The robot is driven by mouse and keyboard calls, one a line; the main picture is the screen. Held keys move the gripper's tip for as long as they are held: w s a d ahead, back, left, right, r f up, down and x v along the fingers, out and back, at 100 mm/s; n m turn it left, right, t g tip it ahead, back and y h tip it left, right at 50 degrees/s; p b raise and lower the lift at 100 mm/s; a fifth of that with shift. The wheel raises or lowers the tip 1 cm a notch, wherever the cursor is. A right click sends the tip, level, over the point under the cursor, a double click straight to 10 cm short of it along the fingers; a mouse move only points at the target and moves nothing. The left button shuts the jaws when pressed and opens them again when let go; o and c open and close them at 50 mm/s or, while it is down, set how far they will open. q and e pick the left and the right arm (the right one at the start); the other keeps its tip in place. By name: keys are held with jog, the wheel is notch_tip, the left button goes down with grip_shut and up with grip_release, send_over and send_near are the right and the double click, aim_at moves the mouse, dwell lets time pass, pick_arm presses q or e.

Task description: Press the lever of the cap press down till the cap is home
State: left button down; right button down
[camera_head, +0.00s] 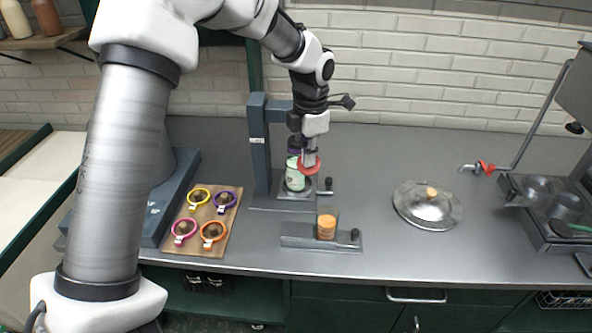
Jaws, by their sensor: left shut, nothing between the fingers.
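The cap press (260,150) is a blue-grey post with a short top arm, standing at the back of the counter. A jar with a pale green label (294,183) stands upright on its base, with a dark purple part (294,143) above it. My left gripper (310,162) points down just right of the jar, shut and empty. A red ring (314,172) shows at its fingertips; I cannot tell whether they touch. My gripper and wrist hide part of the press head, so the lever and the cap's seating are unclear. My right gripper is out of view.
A wooden board (186,246) with several coloured rings lies left. In front of the press, a grey fixture (296,241) holds an orange cylinder (326,227). A round lid with a wooden knob (428,208) lies right. A dark rack (540,240) stands far right. Counter between is clear.

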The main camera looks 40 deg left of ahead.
pick_arm(q)
jog(key=shift+f, duration=0.25)
jog(key=shift+w+a+f, duration=0.15)
jog(key=shift+w+f, duration=0.1)
jog(key=shift+f, duration=0.35)
jog(key=shift+w+a+f, duration=0.15)
jog(key=shift+w+f, duration=0.05)
jog(key=shift+f, duration=0.25)
jog(key=shift+w+f, duration=0.1)
dwell(1.0)
